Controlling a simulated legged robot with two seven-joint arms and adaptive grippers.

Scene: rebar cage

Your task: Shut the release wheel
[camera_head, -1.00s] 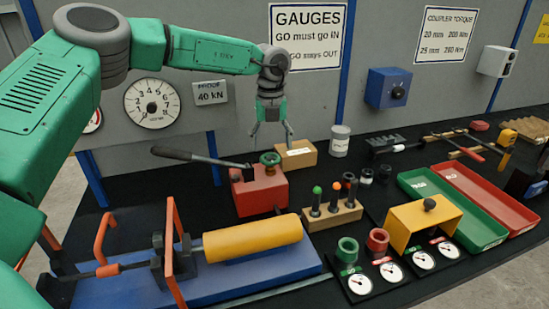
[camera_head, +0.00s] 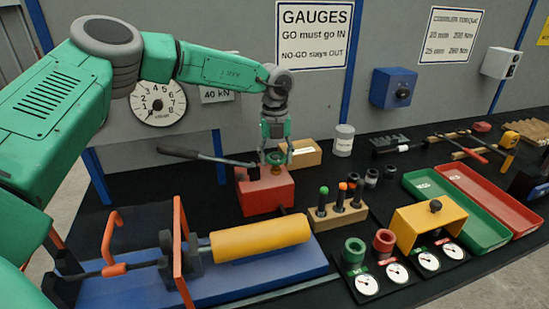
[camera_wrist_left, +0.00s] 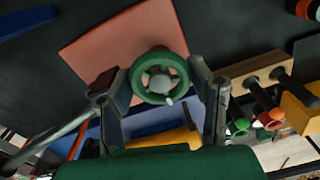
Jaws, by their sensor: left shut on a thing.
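The release wheel (camera_head: 275,158) is a small green handwheel on top of the red pump block (camera_head: 265,192). My left gripper (camera_head: 275,154) points down at the wheel from above, with a finger on each side of it. In the left wrist view the green wheel (camera_wrist_left: 160,77) sits between the two fingers, and its spokes and grey hub show. The red block (camera_wrist_left: 122,42) lies behind it. The fingers are closed in on the wheel's rim. My right gripper is not in view.
A black pump lever (camera_head: 205,157) reaches left from the red block. A wooden box (camera_head: 304,154) stands close behind the wheel. A wooden rack of pegs (camera_head: 338,212) is at the right, and a yellow cylinder (camera_head: 260,238) on a blue base lies in front.

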